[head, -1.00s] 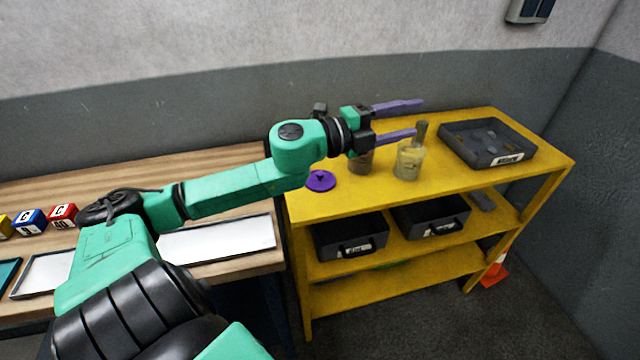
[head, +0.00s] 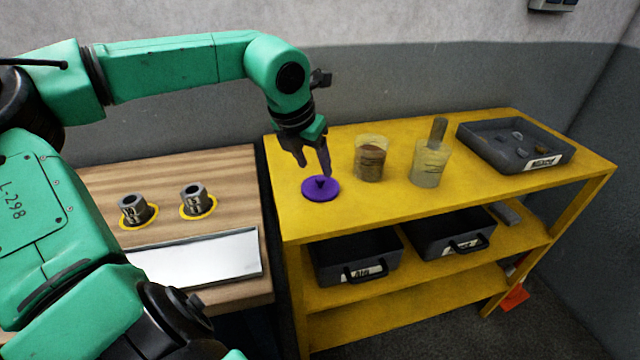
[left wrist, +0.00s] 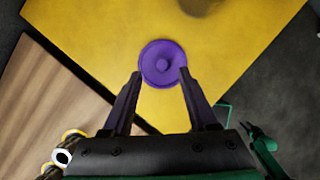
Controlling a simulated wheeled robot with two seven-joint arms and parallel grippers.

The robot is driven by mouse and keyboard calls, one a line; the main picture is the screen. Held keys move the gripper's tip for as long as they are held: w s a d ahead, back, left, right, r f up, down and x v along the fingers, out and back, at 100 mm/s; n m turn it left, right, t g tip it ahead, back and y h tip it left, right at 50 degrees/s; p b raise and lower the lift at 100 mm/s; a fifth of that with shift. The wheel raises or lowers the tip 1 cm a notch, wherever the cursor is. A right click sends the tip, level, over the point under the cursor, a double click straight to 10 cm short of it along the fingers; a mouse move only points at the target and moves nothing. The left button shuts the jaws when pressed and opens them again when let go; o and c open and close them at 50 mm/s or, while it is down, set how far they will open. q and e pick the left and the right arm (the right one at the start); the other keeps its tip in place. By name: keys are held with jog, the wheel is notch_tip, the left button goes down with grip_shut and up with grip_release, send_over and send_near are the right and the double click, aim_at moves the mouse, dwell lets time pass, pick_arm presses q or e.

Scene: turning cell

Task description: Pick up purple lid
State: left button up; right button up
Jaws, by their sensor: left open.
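The purple lid (head: 320,189) is a round disc with a small knob in the middle. It lies flat on the yellow shelf top (head: 480,197), near its left end. My left gripper (head: 314,172) points down just above and behind the lid in the head view, open and empty. In the left wrist view the lid (left wrist: 163,64) shows whole, with its knob beyond and between the two fingertips (left wrist: 160,74). Whether the fingers touch the lid I cannot tell.
A jar with brown contents (head: 370,160) and a pale jar with a dark handle (head: 430,163) stand right of the lid. A dark tray (head: 483,151) sits farther right. Two metal cylinders (head: 136,211) (head: 194,200) and a white plate (head: 205,258) are on the wooden bench.

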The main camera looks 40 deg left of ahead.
aim_at(320, 178)
pick_arm(q)
jog(key=x, duration=0.4)
jog(key=shift+d+f+p, duration=0.1)
jog(key=shift+d+p, duration=0.1)
jog(key=shift+p, duration=0.2)
jog(key=shift+w+f, duration=0.15)
jog(key=c, duration=0.3)
grip_shut()
pick_arm(e)
jog(key=shift+w+a+r, duration=0.15)
jog(key=shift+a+r, duration=0.3)
jog(key=shift+d, duration=0.1)
